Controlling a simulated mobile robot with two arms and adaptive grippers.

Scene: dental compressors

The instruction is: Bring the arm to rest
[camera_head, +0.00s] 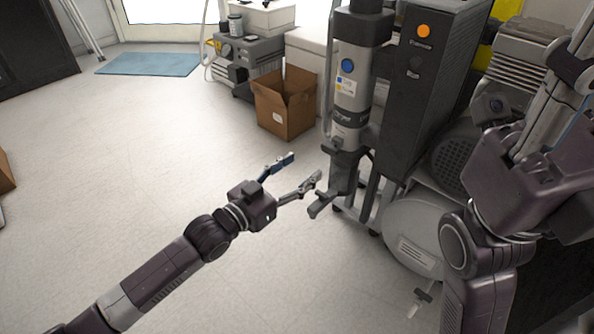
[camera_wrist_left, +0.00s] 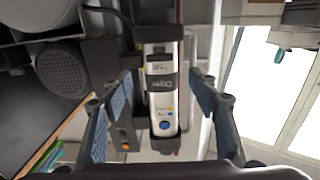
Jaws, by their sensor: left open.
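My left arm reaches in from the lower left of the head view. Its gripper (camera_head: 299,171) is open and empty, with the fingers pointing right toward the grey dryer column (camera_head: 352,95). In the left wrist view the open fingers (camera_wrist_left: 160,97) frame the dryer column (camera_wrist_left: 162,80), which shows its blue button and label between them. The column appears apart from the fingers. My right arm (camera_head: 500,220) stands folded at the right edge of the head view; its fingertips are not clearly visible.
A dark compressor cabinet (camera_head: 425,85) with an orange button stands right of the column. A cardboard box (camera_head: 286,106) sits on the floor behind. A grey machine (camera_head: 248,58) and a blue mat (camera_head: 148,64) lie farther back.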

